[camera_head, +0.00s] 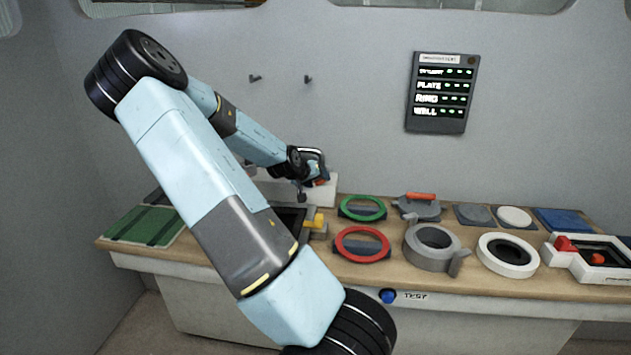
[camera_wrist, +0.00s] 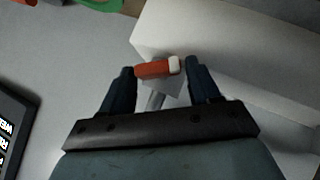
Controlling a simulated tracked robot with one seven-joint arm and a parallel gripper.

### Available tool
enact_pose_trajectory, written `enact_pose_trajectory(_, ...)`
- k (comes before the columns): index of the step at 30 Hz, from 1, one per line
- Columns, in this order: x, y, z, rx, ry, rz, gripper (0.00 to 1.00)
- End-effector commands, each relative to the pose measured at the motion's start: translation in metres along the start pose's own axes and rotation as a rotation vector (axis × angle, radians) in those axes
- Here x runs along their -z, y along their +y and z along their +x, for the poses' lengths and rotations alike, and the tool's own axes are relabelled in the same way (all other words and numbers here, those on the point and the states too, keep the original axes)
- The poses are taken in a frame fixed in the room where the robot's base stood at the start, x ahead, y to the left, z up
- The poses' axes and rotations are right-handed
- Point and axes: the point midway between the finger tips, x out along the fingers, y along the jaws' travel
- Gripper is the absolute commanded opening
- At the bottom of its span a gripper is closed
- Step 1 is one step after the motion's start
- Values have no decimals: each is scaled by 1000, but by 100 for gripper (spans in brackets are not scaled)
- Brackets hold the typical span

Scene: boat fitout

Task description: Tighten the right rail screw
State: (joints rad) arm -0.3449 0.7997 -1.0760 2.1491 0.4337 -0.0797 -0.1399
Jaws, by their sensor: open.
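A red handle with a white end (camera_wrist: 152,69) sits on a grey stem against a white block (camera_wrist: 215,45) in the wrist view; it appears to be the rail screw's handle. My gripper (camera_wrist: 158,72) is open, with one dark finger on each side of the handle. The right finger is close to the white end; I cannot tell whether it touches. In the head view my gripper (camera_head: 318,172) is at the white block (camera_head: 323,196) at the back of the bench. A little red shows beside it, and the rest is hidden by my arm.
The wooden bench (camera_head: 395,272) holds a green ring (camera_head: 343,211), a red ring (camera_head: 337,249), a grey round housing (camera_head: 411,258) and a white ring (camera_head: 487,262). A dark status panel (camera_head: 441,93) and two small hooks are on the wall. A blue button (camera_head: 388,296) is on the front edge.

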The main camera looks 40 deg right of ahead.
Motion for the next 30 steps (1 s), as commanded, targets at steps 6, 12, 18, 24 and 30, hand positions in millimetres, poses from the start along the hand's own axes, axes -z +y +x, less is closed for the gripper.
enact_pose_trajectory(6, 0, 0, 0, 0, 0, 0, 59)
enact_pose_trajectory(12, 0, 0, 0, 0, 0, 0, 40)
enact_pose_trajectory(18, 0, 0, 0, 1, 0, 0, 25)
enact_pose_trajectory(24, -1, 1, 0, 26, -3, 27, 25)
enact_pose_trajectory(30, -2, 2, 1, 81, -5, 81, 25)
